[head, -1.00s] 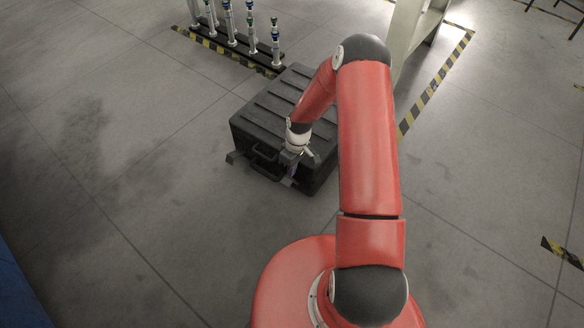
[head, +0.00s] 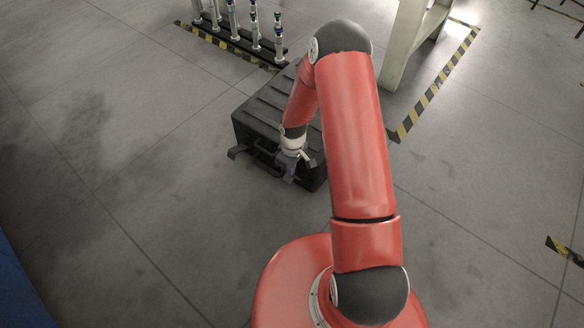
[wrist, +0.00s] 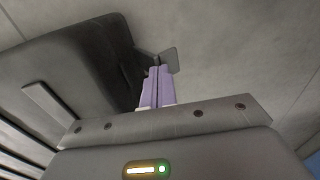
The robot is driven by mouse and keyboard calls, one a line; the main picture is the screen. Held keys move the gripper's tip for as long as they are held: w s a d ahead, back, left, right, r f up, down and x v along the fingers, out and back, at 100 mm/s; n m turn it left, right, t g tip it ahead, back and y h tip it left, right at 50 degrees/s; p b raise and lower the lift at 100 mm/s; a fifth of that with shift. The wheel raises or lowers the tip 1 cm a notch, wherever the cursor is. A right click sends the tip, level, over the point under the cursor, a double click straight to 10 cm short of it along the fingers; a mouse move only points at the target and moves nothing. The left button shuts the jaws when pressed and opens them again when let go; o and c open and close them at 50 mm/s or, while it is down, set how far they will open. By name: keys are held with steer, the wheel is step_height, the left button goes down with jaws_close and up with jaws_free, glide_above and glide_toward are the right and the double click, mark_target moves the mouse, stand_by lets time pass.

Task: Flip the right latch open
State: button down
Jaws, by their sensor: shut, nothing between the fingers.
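The black case (head: 262,118) lies on the floor in the head view, its front towards me. A latch tab (head: 237,152) sticks out at the left of its front. My gripper (head: 290,176) is at the right part of the front, in front of the case. The right latch is hidden or too small to make out behind it in the head view. In the wrist view the two lilac fingers (wrist: 158,86) are together with nothing between them, beside the dark case (wrist: 75,65). A grey flap (wrist: 168,60) shows at the fingertips; I cannot tell which latch it is or whether they touch.
A rack of upright rods (head: 240,38) stands behind the case. A pale post (head: 405,45) rises behind my arm, with striped floor tape (head: 435,85) beside it. The floor left of the case is clear.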

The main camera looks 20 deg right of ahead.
mark_target(286, 178)
steer(key=shift+s+a+f+b, duration=0.85)
steer(key=shift+a+b, duration=0.05)
steer(key=shift+a, duration=0.15)
steer(key=shift+s+a+f+b, duration=0.6)
steer(key=shift+a+f+b, duration=0.1)
stand_by(1.2)
